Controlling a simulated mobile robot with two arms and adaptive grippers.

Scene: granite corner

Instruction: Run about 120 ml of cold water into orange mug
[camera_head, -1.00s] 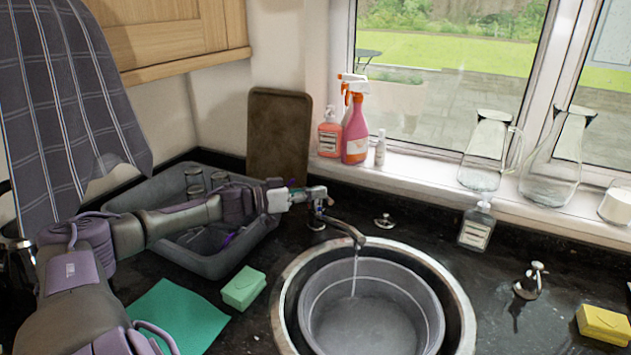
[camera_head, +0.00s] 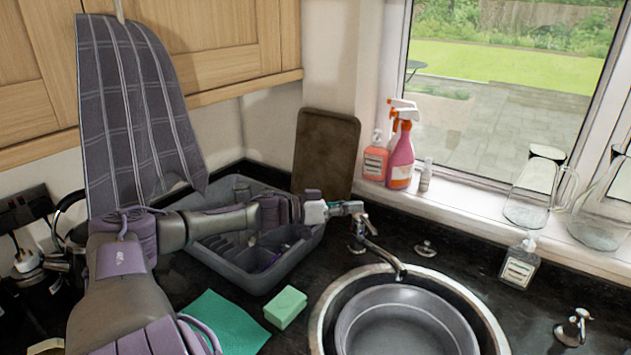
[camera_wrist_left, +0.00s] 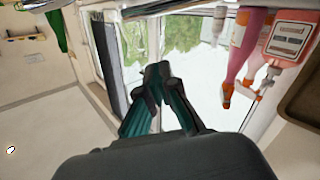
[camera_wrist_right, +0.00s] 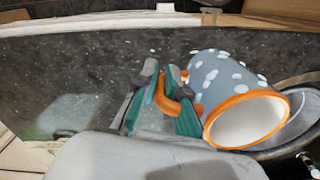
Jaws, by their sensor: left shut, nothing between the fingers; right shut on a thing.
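The chrome tap (camera_head: 383,257) stands behind the sink, its spout over a grey basin (camera_head: 405,325); I see no water stream below the spout. My left gripper (camera_head: 352,208) is shut and empty at the top of the tap, by its lever; whether it touches is unclear. In the left wrist view its fingertips (camera_wrist_left: 157,72) are together. The orange mug, grey-blue with white dots and an orange rim (camera_wrist_right: 222,78), shows only in the right wrist view. My right gripper (camera_wrist_right: 163,80) is shut on its orange handle. The mug's white inside shows no visible water.
A grey dish rack (camera_head: 225,258) lies under my left arm, with a brown board (camera_head: 325,155) behind. A green sponge (camera_head: 286,307) and green cloth (camera_head: 222,322) lie left of the sink.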

